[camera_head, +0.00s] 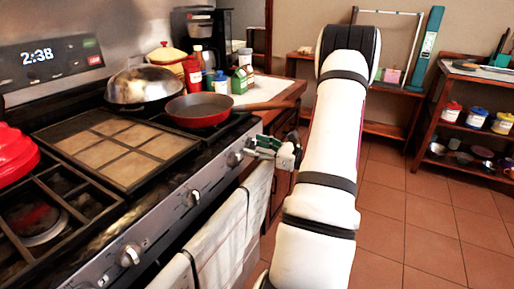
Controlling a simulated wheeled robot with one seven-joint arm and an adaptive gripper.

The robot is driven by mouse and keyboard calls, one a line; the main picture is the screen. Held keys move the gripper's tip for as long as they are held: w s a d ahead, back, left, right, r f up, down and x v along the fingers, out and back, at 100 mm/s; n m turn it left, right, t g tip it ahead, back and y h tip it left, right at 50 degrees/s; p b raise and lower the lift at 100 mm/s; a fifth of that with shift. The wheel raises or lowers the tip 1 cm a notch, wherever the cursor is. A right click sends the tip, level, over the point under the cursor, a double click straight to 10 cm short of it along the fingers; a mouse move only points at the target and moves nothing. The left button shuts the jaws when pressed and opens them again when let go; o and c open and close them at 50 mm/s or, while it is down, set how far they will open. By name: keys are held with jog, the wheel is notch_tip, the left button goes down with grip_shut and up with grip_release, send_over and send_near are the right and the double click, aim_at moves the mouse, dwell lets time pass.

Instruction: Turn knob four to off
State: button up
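The stove's sloping front panel (160,228) carries a row of round silver knobs. One knob (130,255) is near the bottom left, one (193,198) is in the middle, and one (234,158) is near the far end. No knob numbers are readable, so I cannot tell which is knob four. My gripper (256,147) is at the far end of the panel, close to the far-end knob and just right of it. Its fingers are small and partly merge with the panel behind. I cannot tell whether they touch a knob or how wide they are.
A red pan (200,112) sits on the far burner, its wooden handle reaching right above the panel. A domed metal lid (145,84) is behind it. White towels (225,240) hang below the knobs. Shelves (470,130) stand at right, with open tiled floor (410,220) before them.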

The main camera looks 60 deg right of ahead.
jog(key=s, duration=1.2)
jog(key=shift+d, duration=0.45)
